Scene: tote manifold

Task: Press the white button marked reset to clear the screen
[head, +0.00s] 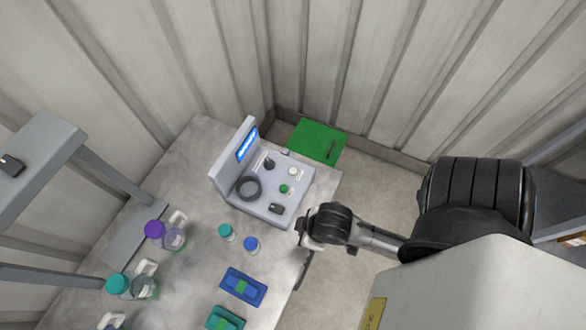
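A grey console (264,205) stands on the table, with an upright back panel carrying a small lit blue screen (246,146). The writing on the screen is too small to read. A small white button (292,171) sits on the console's top towards the back right. No reset label can be read. A green button (284,188) is in front of it. My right gripper (302,262) is at the table's right edge, in front of the console and apart from the white button. Its fingers are too small and edge-on to tell open from shut. My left gripper is not in view.
The grey table (190,150) also holds a dark ring (247,189) on the console, small teal-capped (225,231) and blue-capped (251,243) bottles, larger jugs (173,236) and a blue tray (243,287). A green mat (317,140) lies beyond the console. Corrugated walls close the back.

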